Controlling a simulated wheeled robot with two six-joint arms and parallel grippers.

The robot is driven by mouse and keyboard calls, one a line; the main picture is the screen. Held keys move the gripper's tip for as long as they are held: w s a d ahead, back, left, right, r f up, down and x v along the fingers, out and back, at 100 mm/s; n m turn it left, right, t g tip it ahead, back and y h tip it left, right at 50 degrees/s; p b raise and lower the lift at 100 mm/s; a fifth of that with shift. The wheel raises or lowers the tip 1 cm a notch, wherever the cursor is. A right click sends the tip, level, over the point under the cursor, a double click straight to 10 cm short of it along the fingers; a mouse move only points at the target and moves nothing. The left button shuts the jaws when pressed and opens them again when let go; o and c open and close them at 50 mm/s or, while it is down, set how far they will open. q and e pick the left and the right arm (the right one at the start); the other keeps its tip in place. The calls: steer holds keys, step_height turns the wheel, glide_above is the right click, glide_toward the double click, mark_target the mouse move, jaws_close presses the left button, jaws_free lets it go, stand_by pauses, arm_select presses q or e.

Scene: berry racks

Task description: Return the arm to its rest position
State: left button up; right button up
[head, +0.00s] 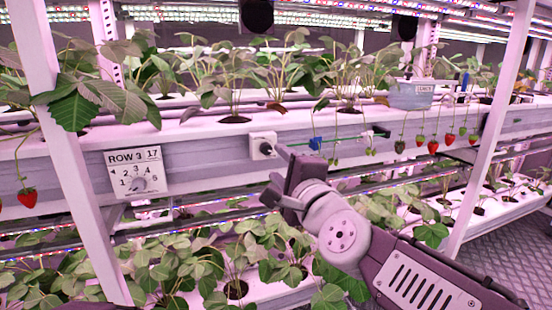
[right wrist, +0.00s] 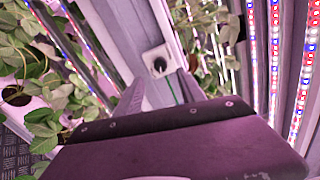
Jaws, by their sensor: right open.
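My right arm comes in from the lower right of the head view. Its gripper (head: 273,172) is open, with nothing seen between the fingers. It is in front of the shelf's front face, just below a small white box (head: 262,146) with a dark round middle. In the right wrist view the open fingers (right wrist: 162,92) show beyond the dark gripper body, and the white box (right wrist: 158,62) is ahead of them. I cannot tell whether a finger touches the box. My left gripper is not in view.
The upper shelf (head: 215,131) holds strawberry plants, with red berries (head: 433,146) hanging at right. A row sign (head: 138,172) with a dial is at left. White posts (head: 70,150) stand left and right (head: 497,120). A lower plant shelf lies beneath my arm. Floor (head: 515,240) shows at right.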

steer(key=w+d+f+g+h+p, duration=0.1)
steer(key=w+d+f+g+h, duration=0.1)
steer(key=d+f, duration=0.45)
steer(key=w+d+f+g+h+p, duration=0.1)
steer(key=w+d+f+g+h, duration=0.15)
steer(key=f, duration=0.65)
steer(key=s+d+f+n+g, duration=0.2)
steer(key=s+f, duration=0.1)
steer(key=f, duration=0.3)
steer(key=s+d+f+n+g, duration=0.2)
steer(key=s+f+n, duration=0.1)
steer(key=f, duration=0.4)
steer(key=s+d+f+n+g+p, duration=0.1)
steer(key=s+f+n+g, duration=0.2)
steer(key=s+f+n, duration=0.4)
steer(key=s+d+f+n+g, duration=0.15)
steer(key=s+f+g, duration=0.3)
steer(key=s, duration=0.55)
step_height(320, 180, up, 38)
steer(key=n+p, duration=0.2)
steer(key=p, duration=3.6)
steer(key=shift+s+f+n+h, duration=0.2)
steer(key=shift+s+n+h, duration=0.15)
steer(key=shift+s+h, duration=0.1)
